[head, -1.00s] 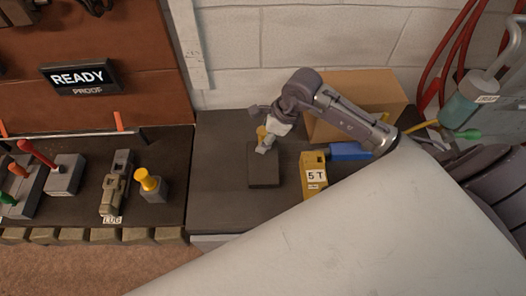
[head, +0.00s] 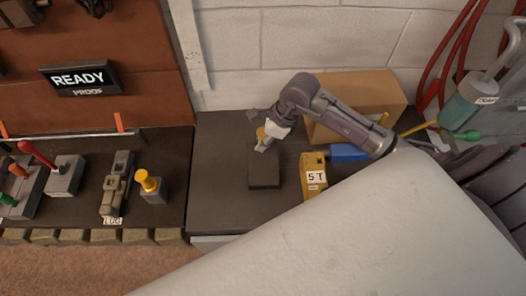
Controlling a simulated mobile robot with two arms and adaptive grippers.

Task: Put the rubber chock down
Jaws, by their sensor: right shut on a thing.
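The rubber chock (head: 264,172) is a dark, flat-faced block at the middle of the dark bench top. My right gripper (head: 264,144) is at its far edge, shut on it. A small yellow patch shows at the gripper, and the fingertips are too small to make out well. I cannot tell whether the chock's underside touches the bench. My left gripper is not in view.
A yellow block marked 5 T (head: 314,180) stands just right of the chock, with a blue item (head: 348,152) behind it. A cardboard box (head: 365,92) is at the back. Bare bench (head: 218,175) lies left of the chock. Several fixtures stand farther left.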

